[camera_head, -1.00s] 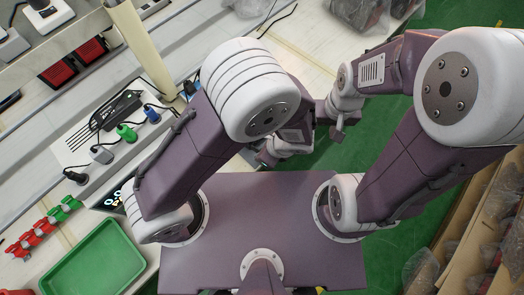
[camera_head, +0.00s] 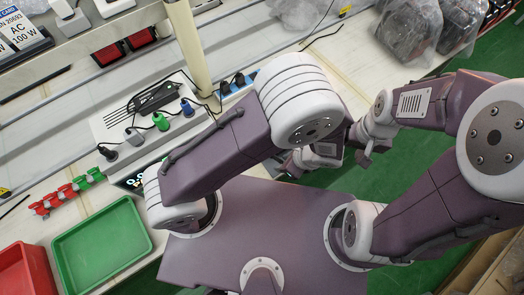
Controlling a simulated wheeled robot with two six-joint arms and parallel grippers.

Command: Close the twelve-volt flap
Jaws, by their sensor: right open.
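The power station (camera_head: 128,160) is the pale box on the bench at left, partly covered by my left arm. Black, grey, green and blue plugs stand in its top, and part of a lit display shows on its near side. I cannot make out the twelve-volt flap; that side is mostly hidden. My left gripper (camera_head: 287,170) is mostly hidden below its forearm, right of the station and apart from it; its jaw state does not show. My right gripper (camera_head: 366,158) is open and empty, farther right above the green floor, away from the station.
A green tray (camera_head: 148,240) and a red tray (camera_head: 47,268) lie at lower left, with red and green connectors (camera_head: 66,190) above. A pale post (camera_head: 188,45) rises behind the station. Bagged dark items (camera_head: 410,30) sit at the back right. Cardboard boxes (camera_head: 498,265) are at lower right.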

